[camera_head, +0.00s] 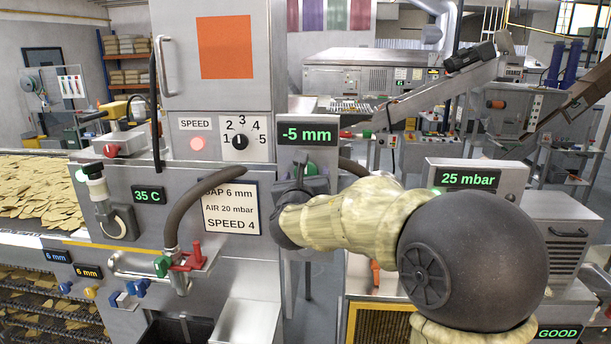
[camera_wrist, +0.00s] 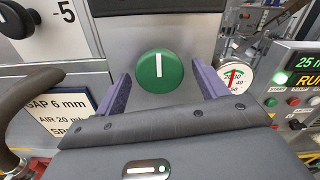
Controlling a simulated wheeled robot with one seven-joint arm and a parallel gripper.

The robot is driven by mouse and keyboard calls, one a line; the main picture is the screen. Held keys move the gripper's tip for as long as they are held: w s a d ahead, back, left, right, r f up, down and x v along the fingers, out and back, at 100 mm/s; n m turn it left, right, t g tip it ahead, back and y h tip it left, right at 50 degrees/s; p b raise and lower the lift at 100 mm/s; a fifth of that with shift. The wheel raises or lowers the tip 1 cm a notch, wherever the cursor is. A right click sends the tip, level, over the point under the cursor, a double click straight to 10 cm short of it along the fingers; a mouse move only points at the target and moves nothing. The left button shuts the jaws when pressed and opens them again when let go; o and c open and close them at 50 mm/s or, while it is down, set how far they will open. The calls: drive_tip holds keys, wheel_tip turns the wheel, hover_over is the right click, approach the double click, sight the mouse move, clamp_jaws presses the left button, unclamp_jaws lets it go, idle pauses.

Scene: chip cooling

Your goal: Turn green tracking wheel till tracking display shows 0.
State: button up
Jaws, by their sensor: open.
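The tracking display (camera_head: 307,134) reads -5 mm in green digits on the grey machine post. The green tracking wheel (camera_wrist: 160,77) is round, with a white mark that stands close to upright. In the head view only part of the green wheel (camera_head: 311,168) shows, below the display, behind my gripper. My gripper (camera_wrist: 161,69) is open and empty. Its two purple-grey fingers stand left and right of the wheel, with a visible gap on each side in the picture. In the head view my gripper (camera_head: 298,182) is dark and largely hides what it faces.
A round gauge with a red needle (camera_wrist: 234,78) is right of the wheel. A sign (camera_head: 230,207) lists gap, air and speed values at left. A speed knob (camera_head: 240,142) is up left. Hoses (camera_head: 188,205) and a red valve (camera_head: 196,258) stick out at lower left.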

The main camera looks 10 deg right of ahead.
drive_tip(key=shift+c, duration=0.2)
drive_tip(key=c, duration=0.9)
drive_tip(key=shift+c, duration=0.2)
drive_tip(key=shift+f+m+b, duration=0.2)
drive_tip(key=shift+m+b, duration=0.2)
drive_tip(key=shift+b, duration=0.75)
drive_tip(key=shift+w+a+r+m+b, duration=0.1)
drive_tip(key=shift+a+r+m+b, duration=0.05)
drive_tip(key=shift+m+b, duration=4.6)
drive_tip(key=shift+a+r+m+b, duration=0.1)
drive_tip(key=shift+m+b, duration=3.65)
drive_tip(key=shift+b, duration=1.95)
